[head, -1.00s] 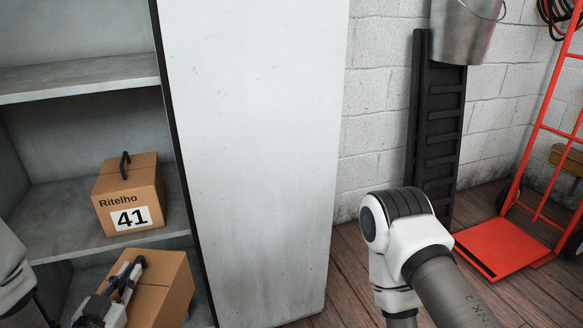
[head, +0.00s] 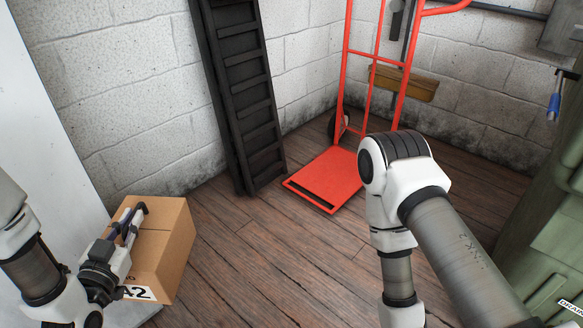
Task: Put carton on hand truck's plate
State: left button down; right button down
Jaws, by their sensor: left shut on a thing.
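A brown carton (head: 172,246) with a black top handle and a white label, partly covered and ending in "2", is at the lower left. My left gripper (head: 133,220) is shut on the carton's handle at its top. The hand truck (head: 345,85) is red and stands upright against the back wall. Its flat red plate (head: 328,178) lies at floor level, bare, to the right of and beyond the carton. My right arm comes in at the lower right, in front of the plate's right side. Its gripper is out of view.
A black ribbed ramp (head: 240,95) leans on the wall left of the hand truck. A green machine (head: 545,215) stands at the right edge. A pale cabinet side (head: 40,130) is at the left. The wooden floor (head: 255,245) between carton and plate is clear.

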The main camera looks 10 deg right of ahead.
aim_at(341, 162)
jog(key=i+l+z, duration=0.25)
jog(key=i+z, duration=0.6)
jog(key=i, duration=0.15)
jog(key=i+j+z, duration=0.1)
jog(key=i+z, duration=0.3)
jog(key=i, duration=0.15)
jog(key=i+j+z, duration=0.25)
jog(key=i+z, duration=0.2)
jog(key=i, duration=0.6)
